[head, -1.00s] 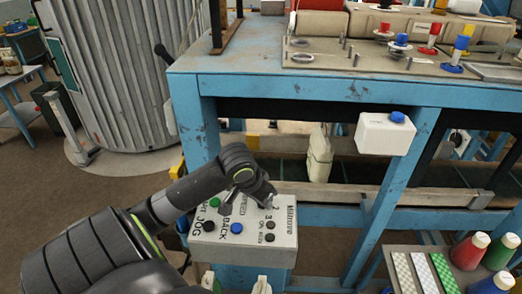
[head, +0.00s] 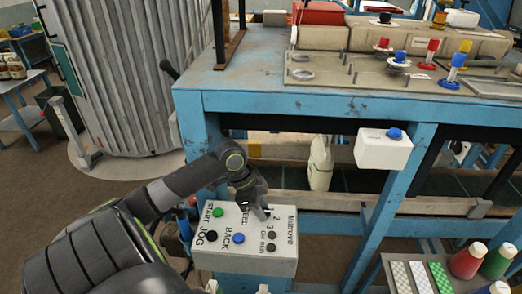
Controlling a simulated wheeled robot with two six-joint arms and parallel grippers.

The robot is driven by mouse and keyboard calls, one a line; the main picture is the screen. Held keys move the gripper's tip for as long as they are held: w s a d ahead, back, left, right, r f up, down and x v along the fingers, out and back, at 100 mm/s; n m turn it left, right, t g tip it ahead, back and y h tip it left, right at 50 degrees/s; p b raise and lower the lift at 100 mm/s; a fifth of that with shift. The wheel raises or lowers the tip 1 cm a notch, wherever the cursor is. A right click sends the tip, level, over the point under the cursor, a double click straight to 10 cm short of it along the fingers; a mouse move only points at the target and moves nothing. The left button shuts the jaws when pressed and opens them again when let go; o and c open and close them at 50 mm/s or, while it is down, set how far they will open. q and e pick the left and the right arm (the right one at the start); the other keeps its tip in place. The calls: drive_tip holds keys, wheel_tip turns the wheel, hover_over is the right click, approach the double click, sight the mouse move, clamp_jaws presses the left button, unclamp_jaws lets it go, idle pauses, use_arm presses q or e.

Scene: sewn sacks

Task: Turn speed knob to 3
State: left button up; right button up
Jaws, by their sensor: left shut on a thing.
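The control box (head: 215,258) is a pale panel on the front of the blue table, low in the middle of the head view. It carries a green START button (head: 218,212), a black JOG button (head: 211,236), a blue BACK button (head: 238,238) and printed numbers by the speed dial. My left gripper (head: 257,213) points down onto the panel at the speed knob and is shut on it. The knob is mostly hidden by the fingers, so its setting cannot be read. My right gripper is not in view.
The blue table (head: 300,103) stands above and behind the box. A white box with a blue button (head: 382,151) hangs from its front edge at the right. A white sack (head: 320,165) stands on the lower conveyor. A tray with colored bottles (head: 466,261) is at lower right.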

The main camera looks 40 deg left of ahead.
use_arm(q)
drive_tip(key=m+b, duration=0.1)
drive_tip(key=m, duration=0.1)
drive_tip(key=m+g, duration=0.1)
drive_tip(key=m+g+b, duration=0.1)
drive_tip(key=m, duration=0.1)
drive_tip(key=shift+w+a+m+h+b, duration=0.15)
drive_tip(key=shift+w+m+h+b, duration=0.15)
drive_tip(key=shift+h, duration=0.1)
drive_tip(key=m+g+b, duration=0.1)
drive_tip(key=m+b, duration=0.1)
drive_tip(key=m, duration=0.1)
drive_tip(key=shift+w+m, duration=0.1)
drive_tip(key=shift+m, duration=0.2)
drive_tip(key=shift+m+g+b, duration=0.3)
drive_tip(key=shift+m+g, duration=0.1)
drive_tip(key=shift+m, duration=0.1)
drive_tip(key=o, duration=1)
drive_tip(key=shift+c, duration=0.2)
